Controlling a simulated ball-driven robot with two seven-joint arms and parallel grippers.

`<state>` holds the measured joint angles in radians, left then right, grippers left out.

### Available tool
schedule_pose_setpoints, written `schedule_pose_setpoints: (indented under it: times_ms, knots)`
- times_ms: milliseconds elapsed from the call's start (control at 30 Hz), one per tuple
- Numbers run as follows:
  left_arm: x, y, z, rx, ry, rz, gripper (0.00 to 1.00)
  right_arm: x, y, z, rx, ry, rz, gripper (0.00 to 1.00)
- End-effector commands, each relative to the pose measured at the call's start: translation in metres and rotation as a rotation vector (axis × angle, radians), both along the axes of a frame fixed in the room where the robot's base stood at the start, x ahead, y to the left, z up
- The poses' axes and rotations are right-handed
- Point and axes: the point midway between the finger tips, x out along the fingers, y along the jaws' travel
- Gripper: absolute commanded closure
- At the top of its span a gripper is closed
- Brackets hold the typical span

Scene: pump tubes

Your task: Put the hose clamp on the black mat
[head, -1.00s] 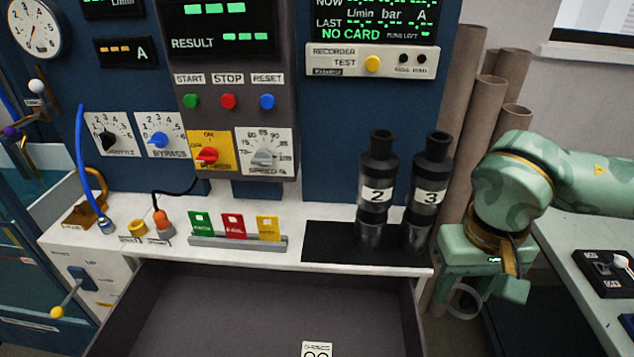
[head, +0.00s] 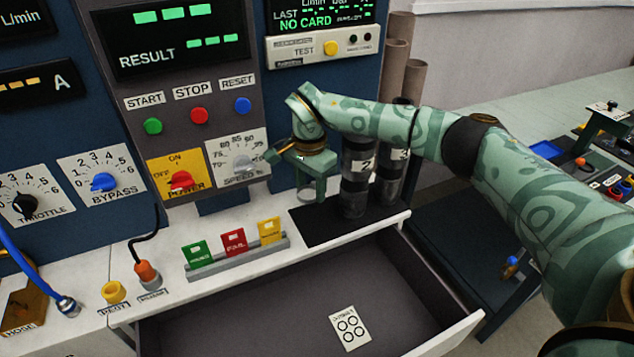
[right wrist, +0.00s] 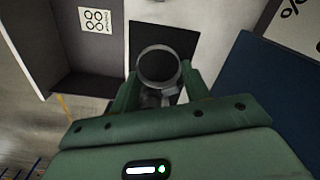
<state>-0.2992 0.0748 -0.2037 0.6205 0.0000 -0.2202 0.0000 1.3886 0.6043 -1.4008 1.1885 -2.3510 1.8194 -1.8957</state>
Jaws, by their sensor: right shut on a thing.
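The hose clamp (right wrist: 141,60), a thin metal ring, is between the two green fingers of my right gripper (right wrist: 161,80) in the right wrist view. In the head view my right gripper (head: 309,187) is shut on the clamp and points down at the back left part of the black mat (head: 303,226). The clamp looks above the mat; whether it touches is unclear. The mat also shows beyond the ring in the right wrist view (right wrist: 150,32). My left gripper is not in view.
An open drawer (head: 260,310) lies in front. The mat's front left part is clear.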

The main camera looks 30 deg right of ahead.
Motion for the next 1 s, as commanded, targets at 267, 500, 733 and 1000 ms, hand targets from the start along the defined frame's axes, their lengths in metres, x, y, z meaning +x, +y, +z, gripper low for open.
schedule_pose_setpoints:
  times_ms: [267, 500, 733, 1000]
  knots:
    - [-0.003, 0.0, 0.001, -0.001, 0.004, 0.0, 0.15, 0.005, -0.023, -0.037, -0.001, 0.0, -0.226, 0.75]
    - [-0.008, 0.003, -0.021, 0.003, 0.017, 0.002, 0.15, 0.005, -0.023, -0.069, -0.001, 0.002, -0.223, 0.75]
    - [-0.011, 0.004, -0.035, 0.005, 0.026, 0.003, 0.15, 0.005, -0.023, -0.09, -0.001, 0.0, -0.221, 0.75]
    - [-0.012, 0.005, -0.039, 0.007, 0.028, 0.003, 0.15, 0.005, -0.023, -0.095, -0.001, -0.002, -0.22, 0.75]
